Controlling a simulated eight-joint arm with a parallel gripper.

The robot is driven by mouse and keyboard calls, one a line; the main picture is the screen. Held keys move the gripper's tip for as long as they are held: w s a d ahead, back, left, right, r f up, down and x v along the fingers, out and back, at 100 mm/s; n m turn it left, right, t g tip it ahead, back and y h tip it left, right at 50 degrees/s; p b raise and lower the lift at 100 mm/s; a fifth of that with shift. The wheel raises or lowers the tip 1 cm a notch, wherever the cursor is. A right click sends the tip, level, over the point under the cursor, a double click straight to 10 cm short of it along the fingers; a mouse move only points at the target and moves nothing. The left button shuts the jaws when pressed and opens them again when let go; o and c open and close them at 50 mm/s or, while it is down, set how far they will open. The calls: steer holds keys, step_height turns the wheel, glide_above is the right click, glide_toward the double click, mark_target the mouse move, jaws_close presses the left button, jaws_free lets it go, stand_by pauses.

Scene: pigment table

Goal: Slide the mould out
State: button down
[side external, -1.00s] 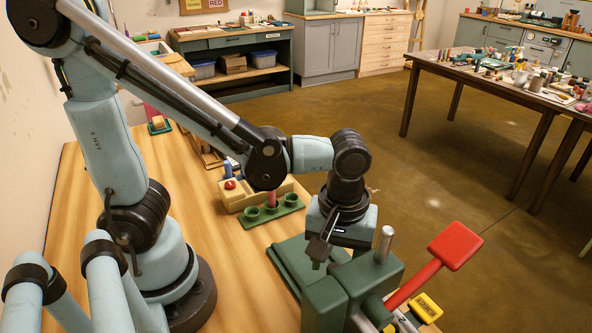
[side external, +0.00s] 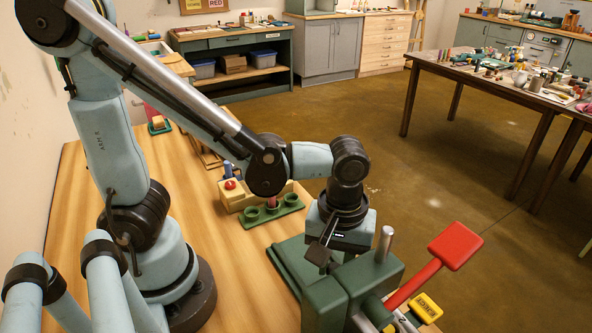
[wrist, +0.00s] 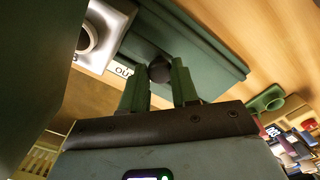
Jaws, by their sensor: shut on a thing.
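My gripper (wrist: 157,80) has its two green fingers on either side of a dark round knob (wrist: 160,71) in the wrist view and is shut on it. The grey mould (wrist: 113,22), a block with a round opening, lies beside the knob at upper left, partly cut off by a dark green body. A label reading "OUT" (wrist: 123,71) is between them. In the side external view my gripper (side external: 317,258) is low behind the green press (side external: 378,272), over its green base (side external: 284,270). The mould and knob are hidden there.
A red lever (side external: 455,247) sticks out to the right of the press, above a yellow button block (side external: 427,307). A green stand with cups (side external: 272,211) and a wooden block with a red knob (side external: 231,184) stand behind. The wooden tabletop (side external: 240,290) is bare at left.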

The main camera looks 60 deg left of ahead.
steer(key=shift+a, duration=0.1)
steer(key=a, duration=1.7)
steer(key=shift+a, duration=0.2)
steer(key=c, duration=0.9)
jaws_free()
steer(key=shift+o, duration=0.2)
step_height(320, 180, up, 12)
